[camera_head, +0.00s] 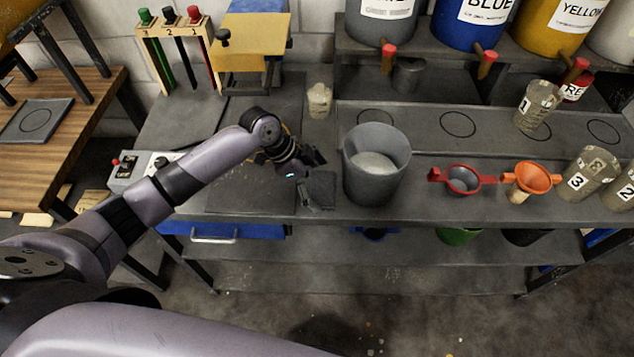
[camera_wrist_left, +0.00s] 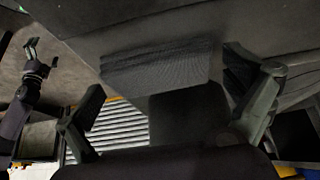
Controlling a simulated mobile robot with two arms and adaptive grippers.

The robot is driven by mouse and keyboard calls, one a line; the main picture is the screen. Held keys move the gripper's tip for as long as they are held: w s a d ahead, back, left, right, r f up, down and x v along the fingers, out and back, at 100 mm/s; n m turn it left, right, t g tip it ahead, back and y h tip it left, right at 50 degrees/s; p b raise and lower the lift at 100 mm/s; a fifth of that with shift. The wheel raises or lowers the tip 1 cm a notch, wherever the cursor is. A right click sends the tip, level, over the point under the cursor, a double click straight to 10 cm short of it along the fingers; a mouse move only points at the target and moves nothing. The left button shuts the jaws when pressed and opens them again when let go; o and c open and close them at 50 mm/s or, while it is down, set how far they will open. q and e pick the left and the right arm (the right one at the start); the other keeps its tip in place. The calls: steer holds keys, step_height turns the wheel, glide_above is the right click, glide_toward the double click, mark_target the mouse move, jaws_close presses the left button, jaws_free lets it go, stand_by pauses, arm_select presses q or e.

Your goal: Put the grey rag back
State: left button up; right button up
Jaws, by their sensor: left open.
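The grey rag (camera_head: 318,190) lies near the front edge of the grey bench, just left of the grey bucket. It also shows in the left wrist view (camera_wrist_left: 155,66), as a dark woven cloth between and ahead of my fingers. My left gripper (camera_head: 312,166) is open, beside the rag; its two fingers are spread wide in the left wrist view (camera_wrist_left: 172,98), with nothing held between them. I cannot tell whether a finger touches the rag. What looks like my right gripper (camera_wrist_left: 32,52) is small at the left of the wrist view; its jaws are unclear.
The grey bucket (camera_head: 376,165) with pale contents stands close right of the rag. A small beaker (camera_head: 319,100) and a control box (camera_head: 140,169) stand behind and left.

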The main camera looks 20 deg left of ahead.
arm_select(q)
steer(key=shift+r, duration=0.1)
steer(key=b+v, duration=0.2)
steer(key=v, duration=1)
stand_by(1.1)
